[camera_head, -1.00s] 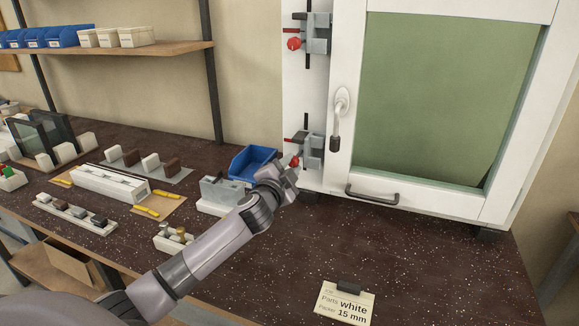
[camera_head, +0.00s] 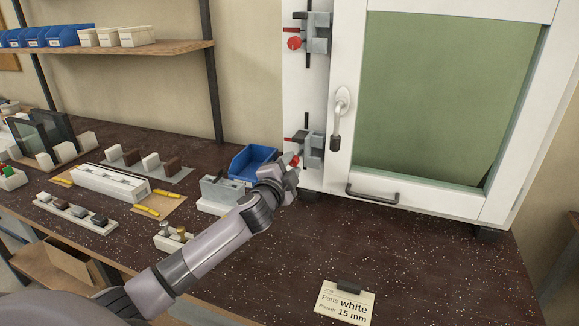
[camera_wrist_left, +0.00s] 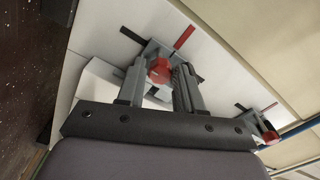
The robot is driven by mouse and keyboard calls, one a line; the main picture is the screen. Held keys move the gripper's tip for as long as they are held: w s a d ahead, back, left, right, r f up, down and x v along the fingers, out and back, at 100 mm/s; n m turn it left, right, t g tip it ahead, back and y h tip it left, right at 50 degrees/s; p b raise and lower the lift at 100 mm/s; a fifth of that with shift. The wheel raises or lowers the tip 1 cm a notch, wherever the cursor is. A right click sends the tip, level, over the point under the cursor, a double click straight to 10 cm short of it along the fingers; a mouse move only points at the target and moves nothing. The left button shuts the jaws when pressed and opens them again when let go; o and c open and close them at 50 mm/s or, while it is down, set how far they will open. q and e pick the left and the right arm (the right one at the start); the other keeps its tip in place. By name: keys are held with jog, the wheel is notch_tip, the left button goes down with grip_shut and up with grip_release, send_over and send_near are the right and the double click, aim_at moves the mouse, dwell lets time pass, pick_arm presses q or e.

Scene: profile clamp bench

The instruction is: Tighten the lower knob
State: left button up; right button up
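The lower knob (camera_head: 295,161) is red and sits on the lower grey clamp (camera_head: 312,151), on the white frame's left upright. My left gripper (camera_head: 293,174) is right at this knob, and its hand hides part of the clamp area. In the left wrist view the red knob (camera_wrist_left: 160,70) lies between the two fingers of my left gripper (camera_wrist_left: 164,72), one on each side. Whether the fingers press on it cannot be told. My right gripper is not in view.
An upper clamp with a red knob (camera_head: 294,43) sits above on the same upright. A door handle (camera_head: 337,120) hangs to the right. A blue bin (camera_head: 250,163) and a grey block fixture (camera_head: 219,190) stand close to my left arm. The bench front right is mostly clear.

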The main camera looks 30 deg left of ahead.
pick_arm(q)
jog(key=shift+o, duration=1)
jog(key=shift+s, duration=0.15)
jog(key=v, duration=0.7)
jog(key=shift+b, duration=0.4)
